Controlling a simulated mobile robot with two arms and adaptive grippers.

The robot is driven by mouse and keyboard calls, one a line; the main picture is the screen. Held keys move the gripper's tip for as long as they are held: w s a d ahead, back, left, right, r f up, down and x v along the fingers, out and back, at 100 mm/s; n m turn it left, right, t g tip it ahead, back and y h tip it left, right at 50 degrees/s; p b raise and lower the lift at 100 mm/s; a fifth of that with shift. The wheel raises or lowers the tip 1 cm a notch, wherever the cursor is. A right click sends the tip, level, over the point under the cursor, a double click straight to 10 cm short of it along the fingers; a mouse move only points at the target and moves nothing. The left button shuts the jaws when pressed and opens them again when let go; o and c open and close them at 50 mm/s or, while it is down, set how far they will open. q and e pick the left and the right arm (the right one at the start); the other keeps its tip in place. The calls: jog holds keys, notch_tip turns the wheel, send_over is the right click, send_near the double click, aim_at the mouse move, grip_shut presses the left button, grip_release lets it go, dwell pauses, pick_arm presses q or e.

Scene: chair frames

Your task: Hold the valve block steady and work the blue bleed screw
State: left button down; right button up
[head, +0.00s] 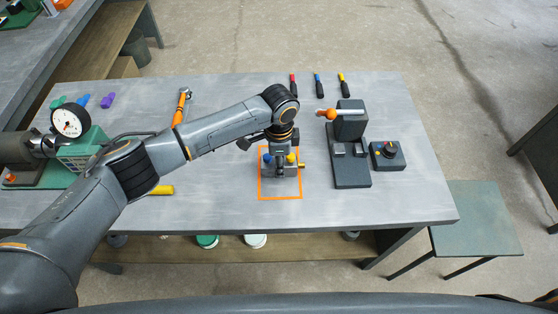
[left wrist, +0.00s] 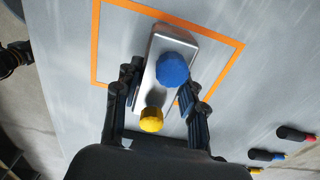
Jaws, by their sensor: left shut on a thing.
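The valve block (head: 291,172) is a small grey metal block inside an orange outlined square on the bench; it also shows in the left wrist view (left wrist: 152,85). The blue bleed screw (left wrist: 173,69) has a round knobbed head on top of the block, partly hidden by my gripper in the head view (head: 267,158). A yellow screw (left wrist: 151,120) sits at the block's other end. My left gripper (left wrist: 157,86) is shut on the valve block, one finger on each side, with the screw heads between them. My right gripper is not in view.
Right of the block stand a dark fixture (head: 351,170) with an orange-knobbed lever and a small control box (head: 387,156). Several screwdrivers (head: 319,86) lie at the back edge. A gauge (head: 70,121) and a wrench (head: 181,107) are left. The bench front (head: 350,208) is clear.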

pick_arm(q)
jog(key=shift+s+f, duration=0.1)
jog(key=shift+f, duration=0.1)
jog(key=c, duration=0.7)
grip_release()
jog(key=shift+r, duration=0.1)
notch_tip(320, 180, up, 12)
